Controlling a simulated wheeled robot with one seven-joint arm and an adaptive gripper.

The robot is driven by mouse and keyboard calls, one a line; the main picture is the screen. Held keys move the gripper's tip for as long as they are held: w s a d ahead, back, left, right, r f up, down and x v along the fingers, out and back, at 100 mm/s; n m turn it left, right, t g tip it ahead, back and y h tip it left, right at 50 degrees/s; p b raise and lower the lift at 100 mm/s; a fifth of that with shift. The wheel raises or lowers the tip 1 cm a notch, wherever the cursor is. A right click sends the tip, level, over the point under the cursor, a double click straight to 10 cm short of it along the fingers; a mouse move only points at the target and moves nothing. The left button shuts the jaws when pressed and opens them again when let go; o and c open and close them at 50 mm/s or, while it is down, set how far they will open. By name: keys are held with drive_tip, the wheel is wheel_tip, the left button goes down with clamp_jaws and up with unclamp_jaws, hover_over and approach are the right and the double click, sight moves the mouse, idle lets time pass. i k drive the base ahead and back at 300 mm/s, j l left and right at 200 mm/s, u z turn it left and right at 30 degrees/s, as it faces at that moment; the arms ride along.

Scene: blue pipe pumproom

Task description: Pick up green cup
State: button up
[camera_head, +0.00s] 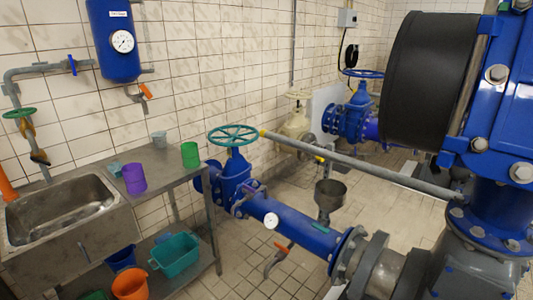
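The green cup (190,155) stands upright on the metal counter beside the sink, near the counter's right end. A purple cup (134,179) stands to its left and nearer to me. A small grey cup (158,139) stands at the back of the counter, near the wall. My gripper does not show in the head view, so I cannot see where it is relative to the green cup.
The sink (60,213) is left of the counter. Teal (176,256) and orange (130,284) containers sit below it. A blue pipe (295,226) with a teal handwheel (232,135) stands right of the counter. Large blue pipework fills the right.

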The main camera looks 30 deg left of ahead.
sight(190, 152)
drive_tip(key=u, duration=1.65)
drive_tip(key=i+j+z, duration=0.25)
drive_tip(key=i+j, duration=0.25)
drive_tip(key=i+j+z, duration=0.15)
drive_tip(key=j, duration=0.25)
drive_tip(key=i+j+z, duration=0.15)
drive_tip(key=i+j, duration=0.2)
drive_tip(key=i+j+z, duration=0.1)
drive_tip(key=j, duration=0.25)
drive_tip(key=i+j+z, duration=0.15)
drive_tip(key=i+j, duration=0.15)
drive_tip(key=i+j+z, duration=0.15)
drive_tip(key=j, duration=0.35)
